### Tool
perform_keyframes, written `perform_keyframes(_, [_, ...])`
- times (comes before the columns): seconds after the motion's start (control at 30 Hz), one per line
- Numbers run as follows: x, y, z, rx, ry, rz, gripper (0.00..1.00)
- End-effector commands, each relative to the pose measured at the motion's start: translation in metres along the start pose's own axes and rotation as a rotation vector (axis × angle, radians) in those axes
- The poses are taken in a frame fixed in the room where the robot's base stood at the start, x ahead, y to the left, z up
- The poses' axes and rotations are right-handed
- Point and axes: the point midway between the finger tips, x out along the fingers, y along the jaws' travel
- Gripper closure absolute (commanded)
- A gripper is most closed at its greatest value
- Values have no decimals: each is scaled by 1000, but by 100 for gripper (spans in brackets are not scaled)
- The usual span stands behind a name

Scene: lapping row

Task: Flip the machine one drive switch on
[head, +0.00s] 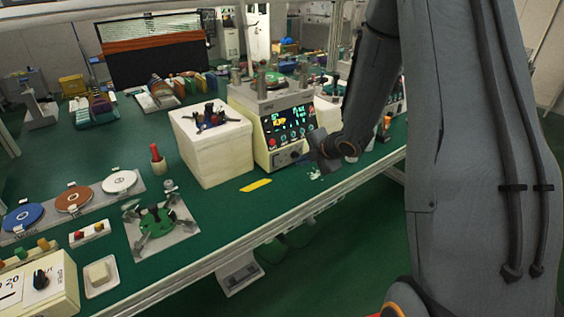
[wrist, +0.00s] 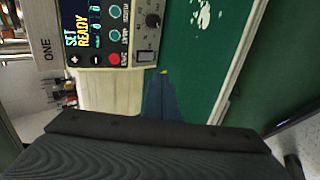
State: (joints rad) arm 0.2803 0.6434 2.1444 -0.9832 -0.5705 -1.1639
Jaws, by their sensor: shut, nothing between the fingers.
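The cream machine (head: 258,118) stands on the green bench, with a dark control panel on its front. In the wrist view its panel (wrist: 110,62) appears sideways at the top left, with a lit display reading SET READY and a plate marked ONE. I cannot tell the switch's position. My gripper (wrist: 162,74) is shut and empty, its tips close to the panel's lower edge and apart from the knob. In the head view my gripper (head: 318,160) is in front of the machine's lower right.
A white box (head: 215,150) stands left of the machine, with a dark item on top. A yellow strip (head: 256,185) lies on the bench before it. White scraps (head: 315,174) lie near the bench's front edge. Discs and a green fixture (head: 157,220) are farther left.

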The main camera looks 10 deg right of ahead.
Motion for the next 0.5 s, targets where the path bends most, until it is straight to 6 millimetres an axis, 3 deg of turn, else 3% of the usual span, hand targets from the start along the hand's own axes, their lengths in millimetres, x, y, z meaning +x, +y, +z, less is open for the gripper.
perform_keyframes(0.27, [8,-1,-1,-1,2,-2,100])
perform_keyframes(0.5, [39,0,-1,0,3,-2,100])
